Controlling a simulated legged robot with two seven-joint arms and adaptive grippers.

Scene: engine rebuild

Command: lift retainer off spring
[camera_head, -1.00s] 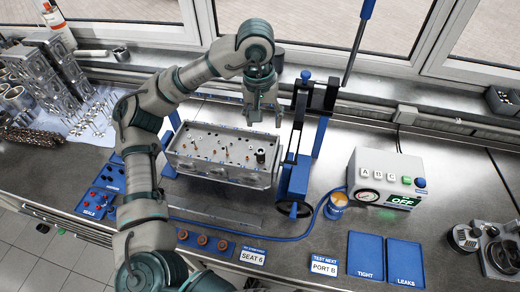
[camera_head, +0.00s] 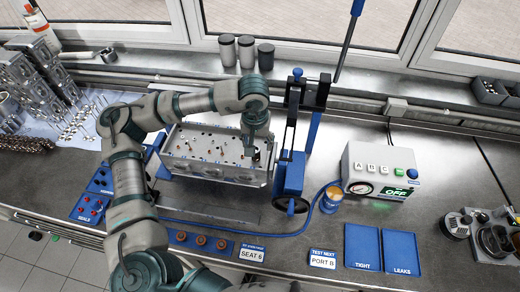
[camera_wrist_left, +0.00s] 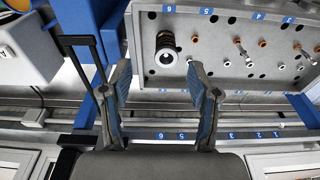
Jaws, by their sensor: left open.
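The cylinder head (camera_head: 215,170) is a grey metal block with valve stems and holes in its top face. In the left wrist view, a dark coil spring with a pale round retainer on its end (camera_wrist_left: 166,56) stands at one end of the cylinder head (camera_wrist_left: 215,62). My left gripper (camera_wrist_left: 160,82) is open, its two blue-grey fingers apart. The spring and retainer lie ahead of the gap between them, with no visible contact. In the head view, my left gripper (camera_head: 250,148) is above the right end of the head and hides most of the spring. My right gripper is not seen.
A blue press frame with a lever (camera_head: 292,170) stands just right of the cylinder head. A tester box (camera_head: 378,170) sits farther right. Blue trays (camera_head: 363,248) lie at the front right.

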